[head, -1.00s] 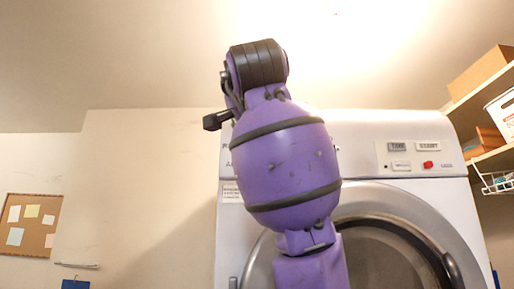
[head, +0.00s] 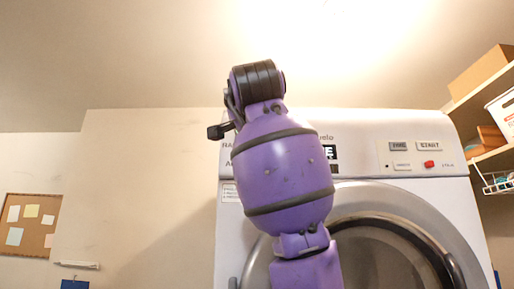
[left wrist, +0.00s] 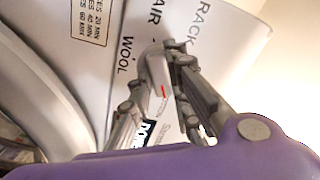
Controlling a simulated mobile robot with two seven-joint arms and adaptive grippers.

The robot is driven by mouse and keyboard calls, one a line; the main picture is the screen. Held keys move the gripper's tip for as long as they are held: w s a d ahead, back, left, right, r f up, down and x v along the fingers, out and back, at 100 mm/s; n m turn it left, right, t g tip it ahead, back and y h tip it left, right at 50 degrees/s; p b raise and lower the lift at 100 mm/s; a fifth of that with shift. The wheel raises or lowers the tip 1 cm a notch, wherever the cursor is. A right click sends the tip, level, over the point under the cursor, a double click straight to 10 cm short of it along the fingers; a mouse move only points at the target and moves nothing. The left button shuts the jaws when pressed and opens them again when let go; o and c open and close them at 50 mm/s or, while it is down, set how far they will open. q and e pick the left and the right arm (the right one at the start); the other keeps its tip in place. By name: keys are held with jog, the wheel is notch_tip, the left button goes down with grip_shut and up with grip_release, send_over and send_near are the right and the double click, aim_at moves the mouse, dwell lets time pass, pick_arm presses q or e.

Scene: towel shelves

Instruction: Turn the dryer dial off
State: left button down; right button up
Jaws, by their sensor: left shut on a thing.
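The dryer (head: 350,150) is a white front-loader with a round door, in the middle and right of the head view. In the left wrist view, the grey dial (left wrist: 158,72) with a short red mark sits on the white panel (left wrist: 215,35). Labels reading RACK, AIR and WOOL are printed around it. My left gripper (left wrist: 154,80) is shut on the dial, with dark-jointed fingers on either side. The fingers partly cover the dial, and I cannot tell which label the red mark points to. In the head view my purple left arm hides the dial and gripper.
The dryer's red button (head: 429,164) and small labels are right of my arm. The round door (head: 385,205) is below the panel. A wall shelf (head: 485,105) with boxes is at the right. A cork board (head: 32,224) hangs at the far left.

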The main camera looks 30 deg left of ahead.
pick_arm(q)
jog(key=n, duration=1.1)
jog(key=shift+f+n, duration=0.1)
jog(key=shift+n, duration=0.2)
dwell(0.5)
jog(key=c, duration=1.6)
grip_release()
jog(key=shift+d, duration=0.1)
jog(key=shift+c, duration=0.2)
jog(key=shift+s, duration=0.1)
jog(key=v, duration=1.2)
